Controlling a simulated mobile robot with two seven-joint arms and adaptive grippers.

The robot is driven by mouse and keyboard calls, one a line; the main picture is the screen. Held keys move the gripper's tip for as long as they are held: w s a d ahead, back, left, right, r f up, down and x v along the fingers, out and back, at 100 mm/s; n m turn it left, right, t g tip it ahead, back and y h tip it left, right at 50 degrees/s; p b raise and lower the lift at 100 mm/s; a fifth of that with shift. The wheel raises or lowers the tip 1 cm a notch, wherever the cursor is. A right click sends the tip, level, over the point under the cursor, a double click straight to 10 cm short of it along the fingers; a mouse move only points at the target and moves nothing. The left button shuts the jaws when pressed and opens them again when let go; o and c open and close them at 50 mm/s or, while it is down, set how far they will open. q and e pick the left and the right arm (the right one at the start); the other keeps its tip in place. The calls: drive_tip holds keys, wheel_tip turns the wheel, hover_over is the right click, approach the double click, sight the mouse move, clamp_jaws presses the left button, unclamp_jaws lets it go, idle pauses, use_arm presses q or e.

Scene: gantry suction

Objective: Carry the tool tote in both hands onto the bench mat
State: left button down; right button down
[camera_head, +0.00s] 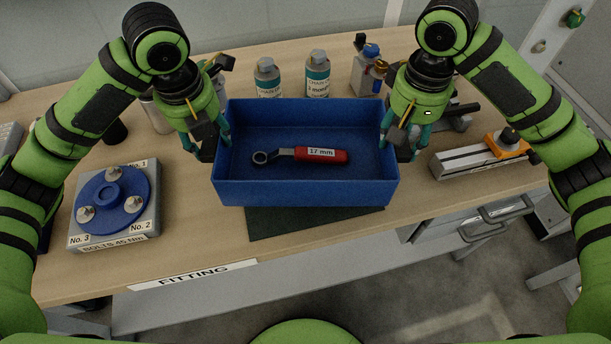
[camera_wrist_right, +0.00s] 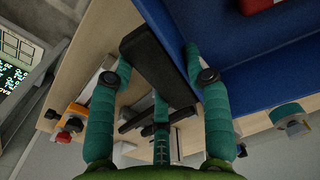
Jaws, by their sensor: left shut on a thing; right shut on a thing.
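The blue tool tote (camera_head: 305,193) is level over the bench, with a red-handled 17 mm wrench (camera_head: 318,155) lying in it. The dark bench mat (camera_head: 315,222) shows below the tote's front edge, the rest hidden under it; I cannot tell whether the tote touches it. My left gripper (camera_head: 207,143) is shut on the tote's left end. My right gripper (camera_head: 403,143) is shut on the right end; in the right wrist view a black handle (camera_wrist_right: 155,65) lies between its teal fingers, beside the blue tote wall (camera_wrist_right: 218,100).
A bolt fixture (camera_head: 108,205) with a blue disc stands at left. Two grey bottles (camera_head: 317,75) and a small dispenser (camera_head: 367,75) stand behind the tote. A grey device with an orange part (camera_head: 480,157) is at right. The front edge carries a FITTING label (camera_head: 193,275).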

use_arm(q)
drive_tip(key=shift+f, duration=0.1)
use_arm(e)
drive_tip(key=shift+f, duration=0.1)
